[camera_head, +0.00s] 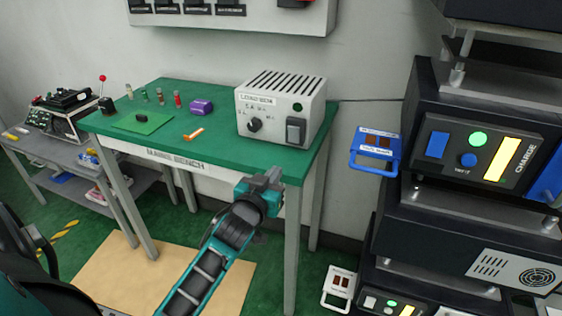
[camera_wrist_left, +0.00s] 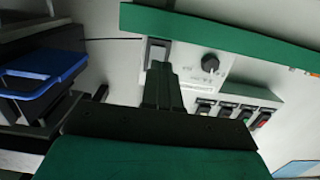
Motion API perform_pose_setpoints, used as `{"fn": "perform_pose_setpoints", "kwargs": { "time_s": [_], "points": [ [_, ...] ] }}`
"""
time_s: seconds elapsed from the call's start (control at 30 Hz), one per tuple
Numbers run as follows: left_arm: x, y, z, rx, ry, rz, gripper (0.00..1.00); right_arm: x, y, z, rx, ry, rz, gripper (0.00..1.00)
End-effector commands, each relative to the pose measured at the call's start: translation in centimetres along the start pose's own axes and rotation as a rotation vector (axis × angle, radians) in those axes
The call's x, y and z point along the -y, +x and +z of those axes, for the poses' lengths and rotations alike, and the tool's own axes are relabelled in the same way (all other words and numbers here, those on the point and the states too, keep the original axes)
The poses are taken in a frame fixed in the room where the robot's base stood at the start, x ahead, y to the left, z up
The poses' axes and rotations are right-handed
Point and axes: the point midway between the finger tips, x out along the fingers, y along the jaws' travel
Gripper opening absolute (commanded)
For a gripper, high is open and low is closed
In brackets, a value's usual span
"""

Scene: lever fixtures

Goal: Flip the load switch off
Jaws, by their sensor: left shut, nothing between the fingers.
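The load box (camera_head: 280,108) is a pale box with a slotted top on the green bench. Its front has a dark knob (camera_head: 255,124) and, at right, a grey rocker, the load switch (camera_head: 296,131). My left gripper (camera_head: 268,183) is in front of the bench's front edge, below the box, apart from the switch. It is shut and empty. In the left wrist view, which is upside down, the shut fingers (camera_wrist_left: 160,75) overlap the lower part of the switch (camera_wrist_left: 158,50). The knob (camera_wrist_left: 210,63) shows beside it. I cannot tell the rocker's position. My right gripper is out of view.
The green bench top (camera_head: 160,97) holds small bottles, a purple object (camera_head: 201,107) and an orange-and-white piece (camera_head: 194,134) left of the box. A dark equipment rack (camera_head: 432,90) with a blue handle (camera_head: 374,152) stands at right. Space before the bench is open.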

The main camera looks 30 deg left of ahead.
Motion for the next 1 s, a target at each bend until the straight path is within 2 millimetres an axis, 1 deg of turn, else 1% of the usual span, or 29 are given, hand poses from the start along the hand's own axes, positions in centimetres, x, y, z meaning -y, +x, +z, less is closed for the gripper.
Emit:
{"fn": "perform_pose_setpoints", "kwargs": {
  "time_s": [0.03, 0.1, 0.27, 0.43, 0.87, 0.97, 1.0],
  "points": [
    [0.0, -0.9, 0.2, 0.002, -0.001, -0.001, 0.00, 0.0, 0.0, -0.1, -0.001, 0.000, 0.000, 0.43],
    [0.0, -1.8, 0.4, 0.002, -0.002, -0.001, 0.00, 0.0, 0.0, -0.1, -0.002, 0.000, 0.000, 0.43],
    [0.0, -2.9, 0.6, -0.001, -0.001, -0.001, 0.00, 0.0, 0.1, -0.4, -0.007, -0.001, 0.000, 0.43],
    [0.0, -3.1, 0.6, 0.000, 0.000, -0.001, 0.00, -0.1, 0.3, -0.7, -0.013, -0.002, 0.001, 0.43],
    [0.0, -3.1, 0.6, 0.000, 0.000, 0.000, 0.00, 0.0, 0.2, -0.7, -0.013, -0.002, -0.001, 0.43],
    [-0.4, -3.5, 1.4, 0.020, 0.009, 0.013, 0.00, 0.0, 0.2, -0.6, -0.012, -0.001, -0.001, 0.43],
    [-1.0, -4.1, 2.3, 0.044, 0.019, 0.029, 0.00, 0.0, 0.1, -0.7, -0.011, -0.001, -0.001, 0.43]
  ]
}}
